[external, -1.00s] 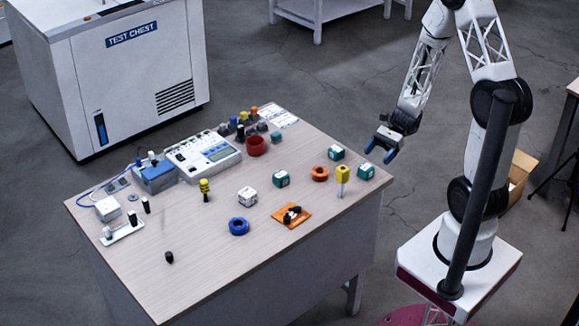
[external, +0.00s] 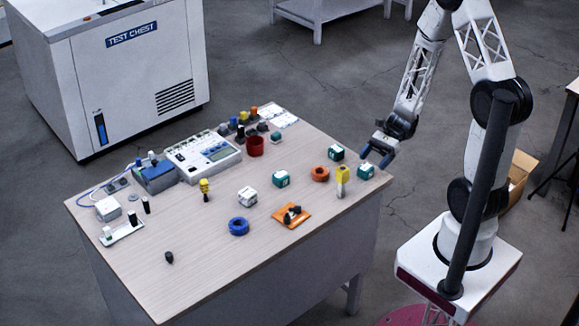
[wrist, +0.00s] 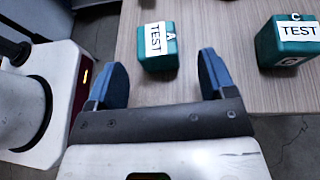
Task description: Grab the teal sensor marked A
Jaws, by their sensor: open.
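The teal sensor marked A (wrist: 172,57) is a small block with a white TEST label. It stands on the table in the wrist view, just ahead of my gripper (wrist: 158,78) and roughly between the lines of its two blue fingers. It appears to be the teal block at the table's right corner in the external view (external: 365,173). My gripper (external: 376,157) is open and empty there, close to that block at the table's right edge. A similar teal sensor marked C (wrist: 290,45) stands to the right in the wrist view.
The table (external: 200,250) holds other teal blocks (external: 281,179), an orange ring (external: 320,174), a yellow-topped item (external: 342,175), a blue ring (external: 238,226) and a white cube (external: 247,197). Its front left part is mostly clear.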

